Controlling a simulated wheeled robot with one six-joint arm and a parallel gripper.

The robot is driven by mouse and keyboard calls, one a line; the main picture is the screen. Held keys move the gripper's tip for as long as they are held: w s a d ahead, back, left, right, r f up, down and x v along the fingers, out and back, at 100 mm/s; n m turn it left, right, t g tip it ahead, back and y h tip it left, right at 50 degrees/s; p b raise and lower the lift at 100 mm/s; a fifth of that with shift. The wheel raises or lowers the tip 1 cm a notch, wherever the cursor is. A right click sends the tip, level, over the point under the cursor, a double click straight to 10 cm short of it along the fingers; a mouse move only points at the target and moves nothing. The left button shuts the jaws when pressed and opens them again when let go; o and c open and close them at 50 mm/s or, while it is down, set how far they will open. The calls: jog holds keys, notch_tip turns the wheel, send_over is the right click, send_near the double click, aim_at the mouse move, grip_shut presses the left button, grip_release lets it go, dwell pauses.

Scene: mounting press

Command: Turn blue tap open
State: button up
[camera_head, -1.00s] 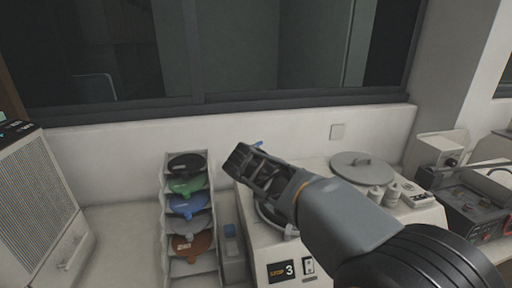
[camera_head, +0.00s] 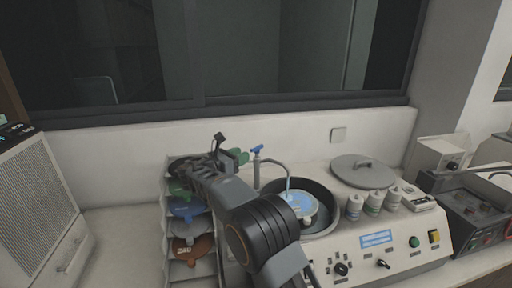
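The blue tap (camera_head: 257,149) is a small blue handle on top of a slim grey post at the back of the press. A curved spout (camera_head: 277,164) runs from the post over the round dark basin. Light blue shows below the spout, in a pale round part (camera_head: 299,203) in the basin; I cannot tell if water is running. My gripper (camera_head: 229,149) is left of the tap, apart from it in the picture, with its fingers spread. A small green piece shows at its right finger; I cannot tell what it is.
A rack of coloured discs (camera_head: 185,208) stands at left, partly behind my arm. A grey round lid (camera_head: 364,169) and several white bottles (camera_head: 374,202) sit on the press (camera_head: 425,226) at right. A wall and window are behind.

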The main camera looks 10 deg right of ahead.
aim_at(251, 151)
jog(key=p+x, duration=0.2)
jog(key=x, duration=0.5)
jog(key=shift+w+d, duration=0.2)
jog(key=shift+d, duration=0.1)
grip_shut()
